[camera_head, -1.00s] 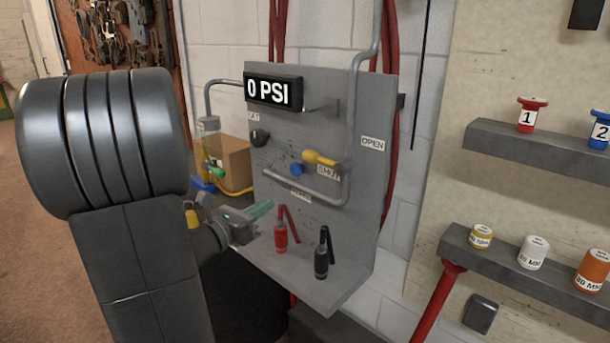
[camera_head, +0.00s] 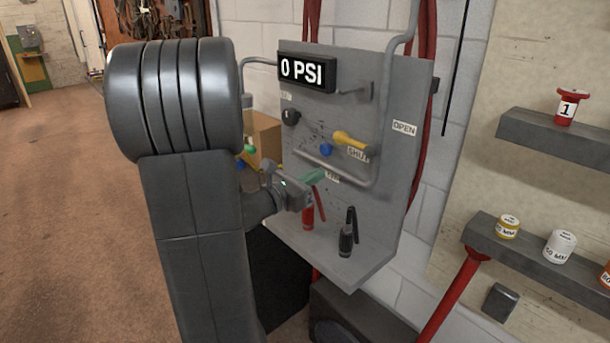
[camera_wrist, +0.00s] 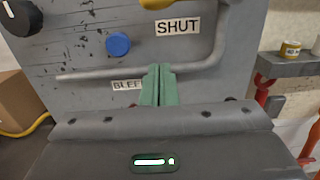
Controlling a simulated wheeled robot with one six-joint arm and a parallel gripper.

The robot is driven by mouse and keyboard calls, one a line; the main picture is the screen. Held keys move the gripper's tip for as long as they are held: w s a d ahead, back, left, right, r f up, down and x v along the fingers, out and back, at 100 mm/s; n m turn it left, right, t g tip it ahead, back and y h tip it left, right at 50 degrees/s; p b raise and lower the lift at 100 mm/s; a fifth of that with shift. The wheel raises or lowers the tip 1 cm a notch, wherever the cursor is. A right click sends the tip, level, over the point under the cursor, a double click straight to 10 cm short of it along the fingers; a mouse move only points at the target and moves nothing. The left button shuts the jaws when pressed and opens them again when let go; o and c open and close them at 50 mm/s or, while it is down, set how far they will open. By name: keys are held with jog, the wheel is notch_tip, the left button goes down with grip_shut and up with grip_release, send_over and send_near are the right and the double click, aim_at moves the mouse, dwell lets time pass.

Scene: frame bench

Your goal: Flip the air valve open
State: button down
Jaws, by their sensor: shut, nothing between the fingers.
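The yellow air valve handle (camera_head: 350,139) is on the upright grey panel (camera_head: 400,170), at the SHUT label (camera_head: 358,154). The OPEN label (camera_head: 404,128) is up and to the right of it. In the wrist view only the bottom of the yellow handle (camera_wrist: 158,3) shows at the top edge, above its SHUT label (camera_wrist: 178,27). My gripper (camera_head: 318,176) has green fingers and is below and left of the handle, apart from it. In the wrist view the fingers (camera_wrist: 160,84) are together and empty, before the grey pipe and the partly hidden bleed label (camera_wrist: 127,86).
A gauge (camera_head: 307,72) reads 0 PSI. A black knob (camera_head: 291,117) and a blue button (camera_head: 326,149) are left of the handle. Red (camera_head: 308,212) and black (camera_head: 346,238) tools stand on the panel's ledge below. Shelves (camera_head: 550,140) with spools and jars are at right.

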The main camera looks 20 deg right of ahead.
aim_at(353, 143)
jog(key=w+d+r+p, duration=0.2)
jog(key=d+r+p, duration=0.1)
jog(key=d+r, duration=0.1)
jog(key=shift+d+p, duration=0.4)
jog(key=shift+d, duration=0.3)
jog(key=shift+w+r+b, duration=0.1)
jog(key=shift+w+b, duration=0.05)
jog(key=shift+b, duration=0.5)
